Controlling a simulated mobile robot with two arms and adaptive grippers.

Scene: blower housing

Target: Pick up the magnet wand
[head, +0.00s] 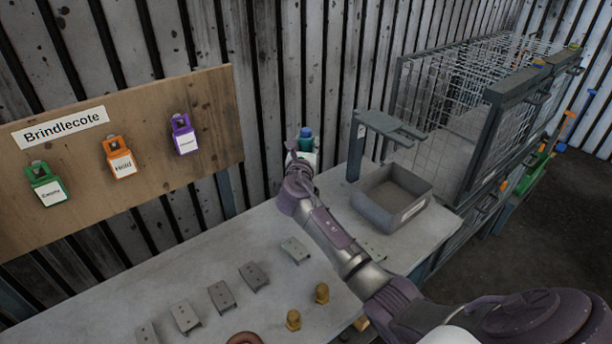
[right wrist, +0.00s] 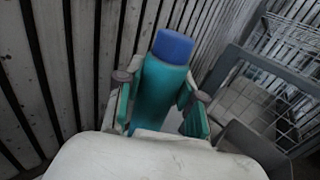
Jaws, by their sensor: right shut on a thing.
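The magnet wand, a teal cylinder with a blue top, stands upright at the far edge of the bench by the corrugated wall, and its upper part (head: 305,138) shows in the head view. My right gripper (head: 302,157) is at the wand. In the right wrist view the wand (right wrist: 160,88) is between the two fingers of my right gripper (right wrist: 162,96), which are shut on it from both sides. Its lower end is hidden by the gripper, so I cannot tell whether it touches the bench. My left gripper is not in view.
The grey bench (head: 200,285) carries several metal brackets (head: 221,295), brass fittings (head: 322,293) and a brown ring (head: 244,338). A grey bin (head: 392,197) stands right of the gripper, near a metal stand (head: 390,126) and wire cage (head: 450,90). A board (head: 80,165) holds three coloured tagged locks.

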